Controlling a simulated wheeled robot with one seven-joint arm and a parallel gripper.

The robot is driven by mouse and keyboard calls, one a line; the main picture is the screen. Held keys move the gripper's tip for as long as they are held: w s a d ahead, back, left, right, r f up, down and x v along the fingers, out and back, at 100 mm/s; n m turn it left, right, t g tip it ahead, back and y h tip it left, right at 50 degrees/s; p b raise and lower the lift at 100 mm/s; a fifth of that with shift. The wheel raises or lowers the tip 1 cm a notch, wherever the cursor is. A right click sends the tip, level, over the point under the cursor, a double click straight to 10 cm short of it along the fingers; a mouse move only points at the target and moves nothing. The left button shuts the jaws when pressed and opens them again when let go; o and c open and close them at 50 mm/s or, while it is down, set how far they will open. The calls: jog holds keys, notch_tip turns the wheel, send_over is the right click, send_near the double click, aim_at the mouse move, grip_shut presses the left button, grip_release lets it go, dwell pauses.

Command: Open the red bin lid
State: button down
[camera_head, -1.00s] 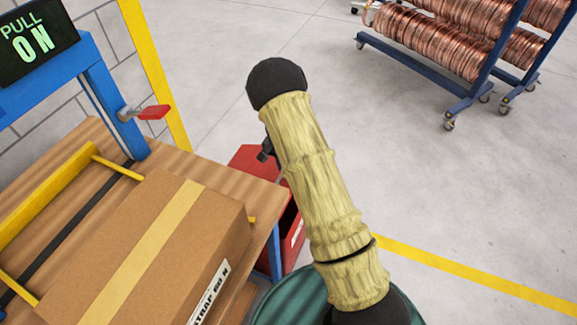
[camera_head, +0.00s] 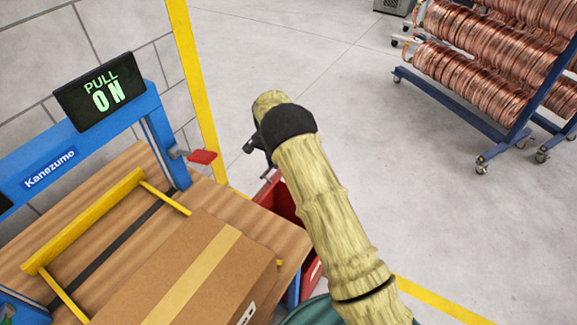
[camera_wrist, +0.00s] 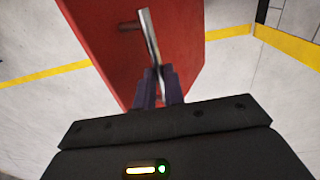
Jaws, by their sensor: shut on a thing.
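The red bin (camera_head: 283,197) stands beyond the wooden table's right end in the head view, partly hidden by my arm. In the wrist view the red lid (camera_wrist: 180,65) fills the upper middle as a flat panel, with floor visible on both sides. A metal handle (camera_wrist: 149,35) stands off the lid on a short post. My gripper (camera_wrist: 158,78) is shut on the lower end of this handle. In the head view my arm covers most of the gripper and the lid, so how far the lid is tilted is hard to tell there.
A green round top (camera_head: 312,312) is near my arm. Copper coil racks (camera_head: 480,75) stand at the back right, with clear floor between.

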jog(key=w+a, duration=0.2)
jog(key=a, duration=0.3)
jog(key=shift+w+a+r+p, duration=0.25)
jog(key=shift+w+a+p, duration=0.05)
jog(key=shift+a+p, duration=0.05)
jog(key=shift+d, duration=0.1)
jog(key=c, duration=1.5)
grip_release()
jog(key=shift+w, duration=0.1)
jog(key=r, duration=0.6)
jog(key=r+p, duration=0.1)
jog(key=r, duration=0.4)
jog(key=r+p, duration=0.1)
jog(key=r, duration=0.5)
jog(key=shift+w+a+r, duration=0.3)
jog(key=shift+w+a, duration=0.1)
jog(key=shift+w, duration=0.1)
